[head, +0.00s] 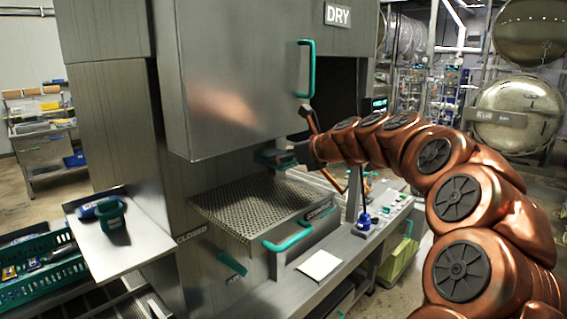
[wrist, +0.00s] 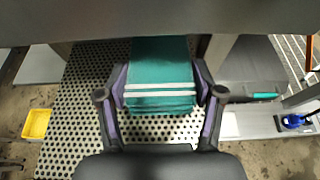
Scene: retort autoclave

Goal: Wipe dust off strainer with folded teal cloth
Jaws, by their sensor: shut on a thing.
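The strainer (head: 262,203) is a perforated metal tray with a teal handle at its front, jutting from the steel cabinet; its holed surface also shows in the wrist view (wrist: 85,112). The folded teal cloth (wrist: 160,72) has two pale stripes and sits between my fingers in the wrist view. My gripper (wrist: 160,92) is shut on it. In the head view my gripper (head: 290,157) and the dark teal cloth (head: 270,157) are above the strainer's far right part, apparently clear of its surface. I cannot make out dust on the strainer at this size.
A large steel door (head: 235,85) with a teal handle hangs above the strainer, close to my gripper. A side shelf (head: 120,240) at left bears a teal mug-like item. A white pad (head: 320,265) lies on the bench to the right. A yellow bin (wrist: 37,124) stands low.

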